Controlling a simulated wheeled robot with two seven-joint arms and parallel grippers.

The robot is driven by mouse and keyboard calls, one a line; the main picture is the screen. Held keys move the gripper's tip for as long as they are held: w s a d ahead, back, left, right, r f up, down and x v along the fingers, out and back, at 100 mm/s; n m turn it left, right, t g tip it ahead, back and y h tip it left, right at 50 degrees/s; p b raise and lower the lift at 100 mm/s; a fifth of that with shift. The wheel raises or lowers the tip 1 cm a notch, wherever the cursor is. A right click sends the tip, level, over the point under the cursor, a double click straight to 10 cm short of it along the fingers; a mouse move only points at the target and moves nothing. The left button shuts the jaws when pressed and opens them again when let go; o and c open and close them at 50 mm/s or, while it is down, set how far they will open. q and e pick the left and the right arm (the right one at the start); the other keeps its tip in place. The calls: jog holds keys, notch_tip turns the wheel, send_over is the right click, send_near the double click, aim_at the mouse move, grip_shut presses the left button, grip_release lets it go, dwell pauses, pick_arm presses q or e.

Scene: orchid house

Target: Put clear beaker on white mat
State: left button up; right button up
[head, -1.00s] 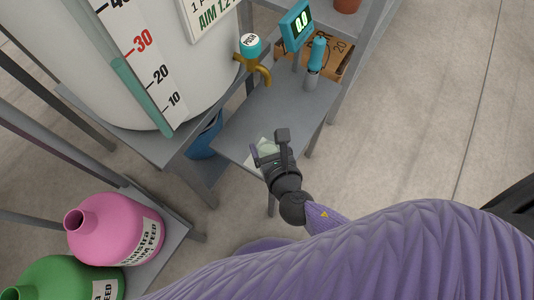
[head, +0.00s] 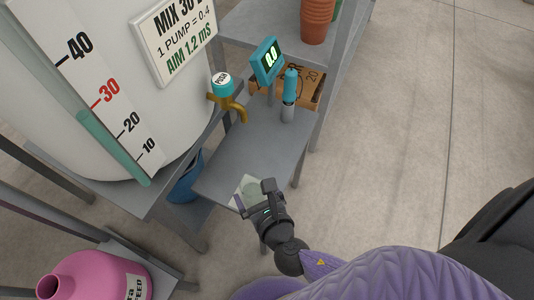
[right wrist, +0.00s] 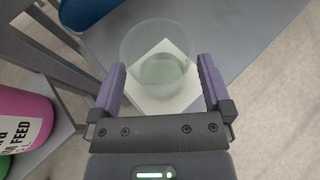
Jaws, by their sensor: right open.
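The clear beaker (right wrist: 157,50) stands upright in the right wrist view, its base within the white mat (right wrist: 187,97). The mat lies on the small grey table. In the head view the pale mat (head: 237,202) shows at the table's near end, partly behind my right gripper (head: 256,195), with the beaker (head: 253,187) faint on it. My right gripper also fills the lower right wrist view (right wrist: 160,78). Its two purple fingers are spread wide, one on each side in front of the beaker, with nothing visibly clamped. My left gripper is in neither current view.
On the grey table (head: 262,140) stand a blue meter (head: 267,62) and a blue-topped probe (head: 289,95). A brass tap (head: 238,108) on the white tank (head: 60,130) reaches over the table's left edge. A pink jug (head: 95,278) is lower left. The table's middle is bare.

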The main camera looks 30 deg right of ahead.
pick_arm(q)
jog(key=w+r+p, duration=0.1)
jog(key=r+p, duration=0.1)
jog(key=shift+w+r+p, duration=0.3)
jog(key=shift+w, duration=0.1)
pick_arm(e)
jog(key=v, duration=1)
pick_arm(q)
jog(key=shift+s, duration=0.45)
jog(key=shift+w, duration=0.2)
jog(key=shift+w, duration=0.35)
